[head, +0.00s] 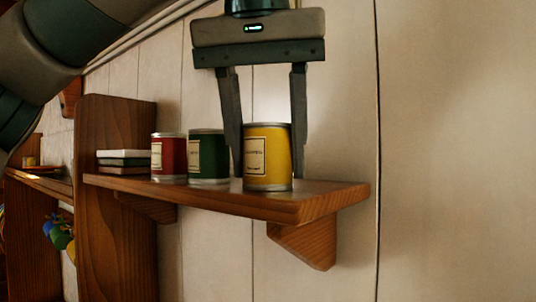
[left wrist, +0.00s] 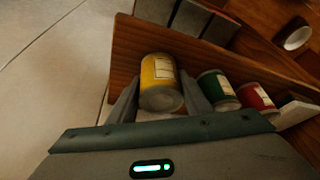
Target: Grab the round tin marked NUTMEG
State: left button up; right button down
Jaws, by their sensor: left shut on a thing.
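Three round tins with cream labels stand in a row on a wooden wall shelf (head: 232,200): red (head: 169,154), green (head: 209,156) and yellow (head: 267,157). The lettering is too small to read, so I cannot tell which says NUTMEG. My left gripper (head: 266,150) reaches down from above and is shut on the yellow tin, one finger on each side. The tin is upright and looks to rest on the shelf. In the left wrist view the yellow tin (left wrist: 160,82) sits between the fingers, with the green tin (left wrist: 216,90) close beside. My right gripper is not in view.
A small stack of books or boxes (head: 124,158) lies left of the red tin, against a wooden upright (head: 115,230). Colourful hanging things (head: 60,236) are at the lower left. The plank wall (head: 450,150) right of the shelf is bare.

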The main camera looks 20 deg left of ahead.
pick_arm(q)
jog(key=shift+r, duration=0.1)
jog(key=shift+r, duration=0.65)
notch_tip(320, 180, up, 3)
jog(key=shift+f, duration=0.2)
jog(key=s+d+r+p, duration=0.1)
jog(key=s+d+r, duration=0.2)
jog(key=d+r, duration=0.4)
jog(key=shift+s+d, duration=0.15)
jog(key=shift+d, duration=2)
jog(key=shift+f, duration=0.15)
